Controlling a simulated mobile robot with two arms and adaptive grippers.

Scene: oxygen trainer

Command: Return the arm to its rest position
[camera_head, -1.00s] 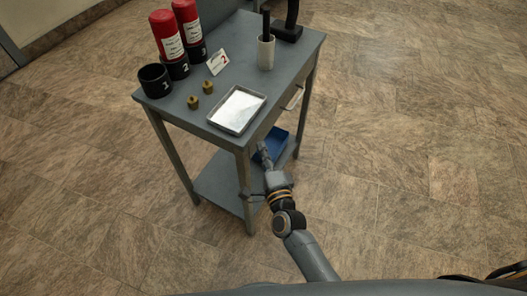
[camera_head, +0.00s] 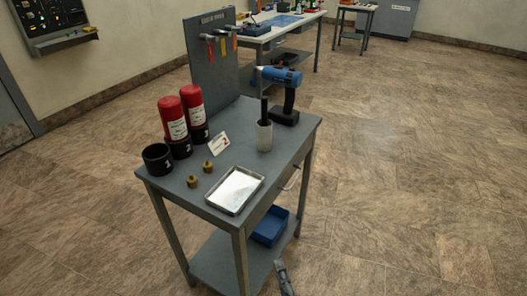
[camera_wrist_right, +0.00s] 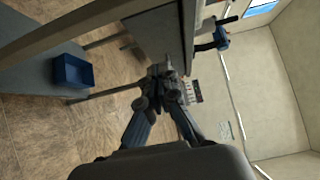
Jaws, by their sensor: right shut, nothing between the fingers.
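My right gripper (camera_head: 281,268) shows at the bottom of the head view, low in front of the grey table's right front leg. In the right wrist view the gripper (camera_wrist_right: 160,70) is shut with nothing in it. The grey table (camera_head: 300,137) stands beside it, with a drawer handle on its side. The blue bin (camera_head: 270,226) sits on the lower shelf, and it also shows in the right wrist view (camera_wrist_right: 73,71). My left gripper is not in view.
The floor to the right is clear.

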